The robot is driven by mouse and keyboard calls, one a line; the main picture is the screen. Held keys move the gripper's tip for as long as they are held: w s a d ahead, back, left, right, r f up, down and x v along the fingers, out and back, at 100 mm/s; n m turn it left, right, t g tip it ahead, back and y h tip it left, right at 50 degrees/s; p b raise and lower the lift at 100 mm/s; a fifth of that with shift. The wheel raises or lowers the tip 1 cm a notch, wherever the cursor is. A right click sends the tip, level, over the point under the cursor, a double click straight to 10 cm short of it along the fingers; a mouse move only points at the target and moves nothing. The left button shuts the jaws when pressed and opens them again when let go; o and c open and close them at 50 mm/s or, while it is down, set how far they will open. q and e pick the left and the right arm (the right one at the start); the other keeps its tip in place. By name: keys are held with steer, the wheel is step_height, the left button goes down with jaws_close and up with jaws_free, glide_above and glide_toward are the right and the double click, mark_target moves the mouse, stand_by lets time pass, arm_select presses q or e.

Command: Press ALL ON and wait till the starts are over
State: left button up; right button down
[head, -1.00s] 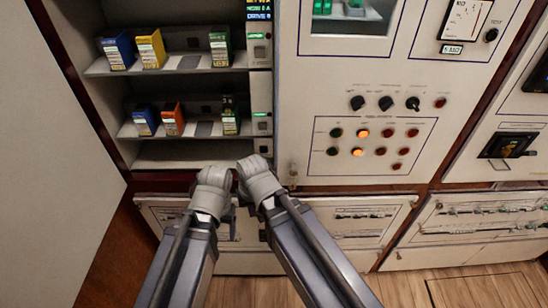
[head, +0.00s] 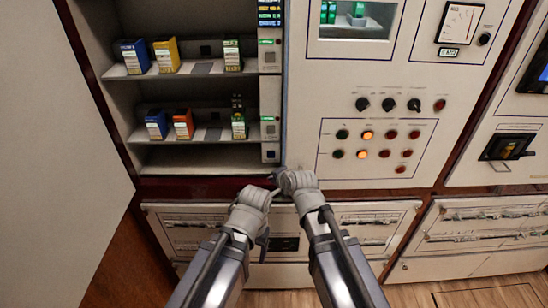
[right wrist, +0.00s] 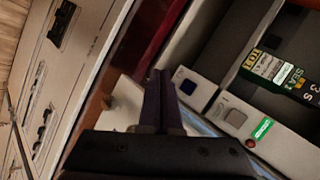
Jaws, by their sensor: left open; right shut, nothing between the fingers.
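A narrow light strip (head: 270,97) runs down beside the breaker rows, with small square buttons. A dark button (head: 270,155) is at its bottom and a grey button (head: 271,130) higher. In the right wrist view the dark blue button (right wrist: 187,86) lies just right of my right gripper (right wrist: 158,78), with the grey button (right wrist: 235,118) and a green label beyond. No ALL ON wording is legible. My right gripper (head: 277,172) is shut and empty, just below the strip's bottom, apparently apart from the dark button. My left gripper (head: 263,245) is open, lower down.
Blue, yellow and green breakers (head: 168,57) stand in the upper row; blue, orange and green ones (head: 183,125) in the lower. A lamp panel (head: 330,170) on the right has two lit orange lamps (head: 367,135). A dark display (head: 269,12) tops the strip. Drawers are below.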

mark_target(272, 155)
stand_by(0.3)
steer(key=shift+w, duration=4.4)
steer(key=shift+w, duration=0.15)
steer(key=shift+w, duration=0.2)
steer(key=shift+w+d+r, duration=0.1)
steer(key=shift+w+r, duration=0.15)
steer(key=shift+w, duration=0.25)
steer(key=shift+w+r, duration=0.2)
steer(key=shift+w, duration=0.25)
steer(key=shift+s, duration=0.2)
steer(key=shift+s+f, duration=0.25)
steer(key=shift+s, duration=1.05)
steer(key=shift+s+f, duration=0.2)
steer(key=shift+s, duration=1.1)
